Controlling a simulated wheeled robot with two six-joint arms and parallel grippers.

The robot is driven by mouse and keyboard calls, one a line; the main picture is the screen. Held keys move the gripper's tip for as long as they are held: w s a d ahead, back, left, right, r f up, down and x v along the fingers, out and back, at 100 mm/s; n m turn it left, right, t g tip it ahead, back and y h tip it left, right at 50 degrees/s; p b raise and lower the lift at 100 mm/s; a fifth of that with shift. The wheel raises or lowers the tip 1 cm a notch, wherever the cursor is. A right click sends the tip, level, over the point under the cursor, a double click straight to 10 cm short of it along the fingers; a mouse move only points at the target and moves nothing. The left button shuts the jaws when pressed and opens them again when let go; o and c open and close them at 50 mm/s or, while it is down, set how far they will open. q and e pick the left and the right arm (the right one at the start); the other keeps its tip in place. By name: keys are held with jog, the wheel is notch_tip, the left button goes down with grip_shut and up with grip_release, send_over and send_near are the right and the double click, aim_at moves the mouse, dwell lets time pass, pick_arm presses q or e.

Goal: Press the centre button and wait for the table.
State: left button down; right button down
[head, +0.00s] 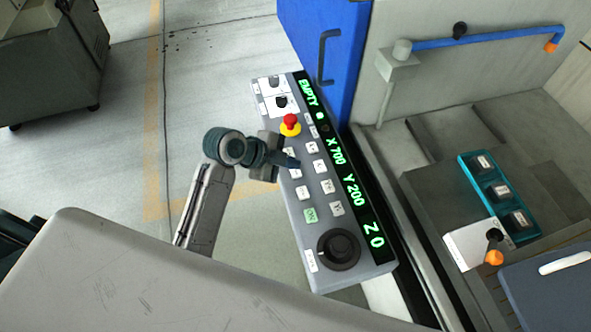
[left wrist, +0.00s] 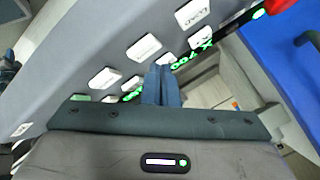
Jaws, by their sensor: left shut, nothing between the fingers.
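The grey control panel (head: 290,207) carries two columns of pale buttons, a green button (head: 310,215) and a dark display strip (head: 347,182) reading EMPTY, X 700, Y 200, Z 0. My left gripper (head: 293,162) is shut and empty, its fingertips over the middle of the button field. In the left wrist view the closed blue fingers (left wrist: 161,85) stand among the pale buttons (left wrist: 144,47) and hide part of the panel. Button labels are mostly too small to read, so I cannot tell which is the centre one or whether the fingertips touch one. My right gripper is not in view.
A red stop knob (head: 290,121) on a yellow base sits near the fingers. A black dial (head: 339,249) is at the panel's near end. A blue door (head: 325,45) stands behind.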

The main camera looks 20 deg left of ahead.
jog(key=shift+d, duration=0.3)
pick_arm(q)
jog(key=shift+f, duration=0.1)
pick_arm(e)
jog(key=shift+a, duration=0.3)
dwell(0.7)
pick_arm(q)
jog(key=shift+f, duration=0.35)
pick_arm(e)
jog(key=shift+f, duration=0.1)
pick_arm(q)
jog(key=shift+f, duration=0.15)
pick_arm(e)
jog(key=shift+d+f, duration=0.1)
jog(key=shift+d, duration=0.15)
